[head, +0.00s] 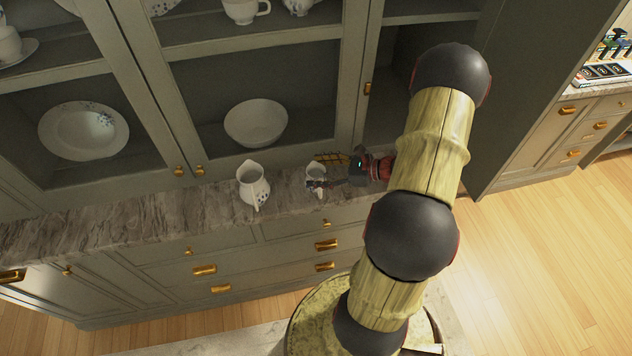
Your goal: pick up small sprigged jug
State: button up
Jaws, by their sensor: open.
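The small jug (313,171) is white and stands on the marble counter in front of the cabinet. It is partly hidden by my gripper, and any sprig pattern on it is too small to make out. My gripper (320,173) reaches in from the right, low over the counter. It is open, with one finger on the far side of the small jug and one on the near side. I cannot tell whether either finger touches it. A larger white jug (253,186) with a faint dark pattern stands to the left, apart from my gripper.
The marble counter (130,216) is clear to the left of the larger jug. Cabinet doors with gold knobs rise close behind, with a white bowl (256,123) and a patterned plate (84,131) inside. Drawers with gold handles (204,270) lie below the counter.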

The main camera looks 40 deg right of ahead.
jog(key=shift+x, duration=3.1)
jog(key=shift+d, duration=0.2)
jog(key=shift+c, duration=0.5)
jog(key=c, duration=1.4)
